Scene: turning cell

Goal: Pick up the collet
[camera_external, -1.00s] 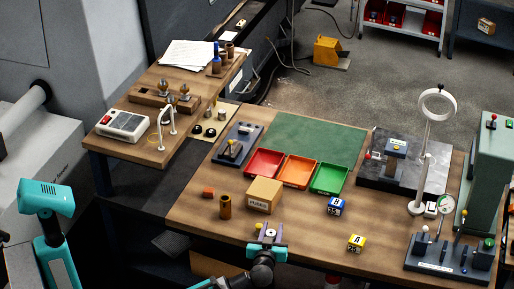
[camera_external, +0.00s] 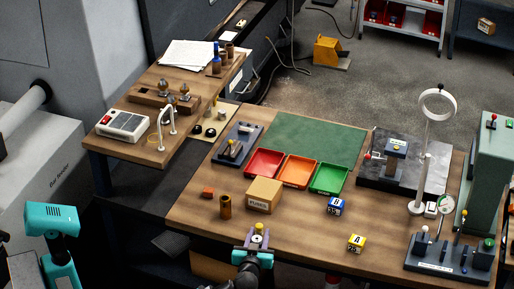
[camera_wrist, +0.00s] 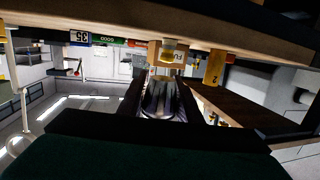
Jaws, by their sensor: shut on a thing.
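The collet (camera_wrist: 160,100) is a shiny, silvery, tapered metal piece. In the wrist view it sits between the two dark fingers of my gripper (camera_wrist: 158,88), which is shut on it. In the external view my gripper (camera_external: 257,243) is at the near edge of the wooden bench, left of its middle. There the collet is small and hard to make out between the fingers.
A small yellow-topped piece (camera_external: 259,228) shows just beyond my fingertips. The FUSES box (camera_external: 264,195), a brown cylinder (camera_external: 225,207) and an orange block (camera_external: 207,192) stand behind. Bare wood lies between.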

